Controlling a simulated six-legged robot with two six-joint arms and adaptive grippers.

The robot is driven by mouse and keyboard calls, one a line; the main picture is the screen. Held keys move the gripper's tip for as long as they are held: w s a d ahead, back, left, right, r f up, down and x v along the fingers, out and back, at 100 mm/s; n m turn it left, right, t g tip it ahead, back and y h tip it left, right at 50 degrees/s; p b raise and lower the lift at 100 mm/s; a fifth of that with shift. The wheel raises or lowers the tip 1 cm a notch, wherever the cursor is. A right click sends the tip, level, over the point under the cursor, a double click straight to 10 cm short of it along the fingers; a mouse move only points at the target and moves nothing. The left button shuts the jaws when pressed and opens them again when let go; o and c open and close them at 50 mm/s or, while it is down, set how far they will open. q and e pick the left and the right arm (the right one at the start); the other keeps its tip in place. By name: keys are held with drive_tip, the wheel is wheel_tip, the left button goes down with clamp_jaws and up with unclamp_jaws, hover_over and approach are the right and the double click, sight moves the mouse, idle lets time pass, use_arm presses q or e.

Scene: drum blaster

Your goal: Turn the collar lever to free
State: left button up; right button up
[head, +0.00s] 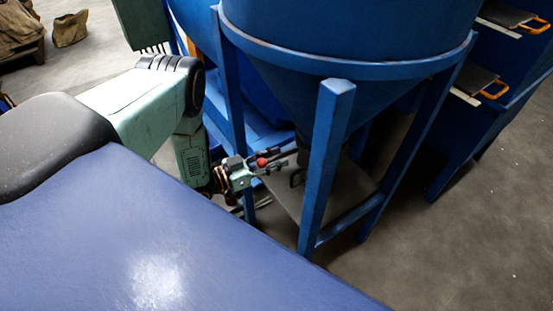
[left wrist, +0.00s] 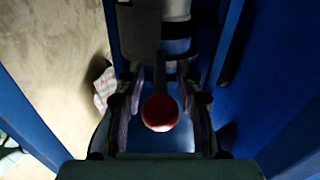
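The collar lever shows as a round red knob (left wrist: 160,112) in the left wrist view. The same knob (head: 261,162) is a small red dot in the head view, low at the blue cone-shaped hopper. My left gripper (head: 275,163) reaches in beside the hopper's legs, at the knob. In the left wrist view its two fingers (left wrist: 162,92) stand apart, one on each side of the knob, with a gap visible on both sides. How deep the knob sits between them is hard to tell. The lever's shaft is mostly hidden behind the knob. My right gripper is out of view.
The blue hopper (head: 350,30) stands on a frame whose front leg (head: 325,170) is close to the gripper. A grey plate (head: 335,195) lies low between the legs. Blue shelving (head: 480,130) with orange handles stands at right. Bare floor (head: 470,250) lies at front right.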

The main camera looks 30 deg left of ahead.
use_arm(q)
drive_tip(key=shift+w+d, duration=0.15)
drive_tip(key=shift+w, duration=0.1)
drive_tip(key=shift+c, duration=0.2)
clamp_jaws()
drive_tip(key=shift+s, duration=0.1)
idle(0.4)
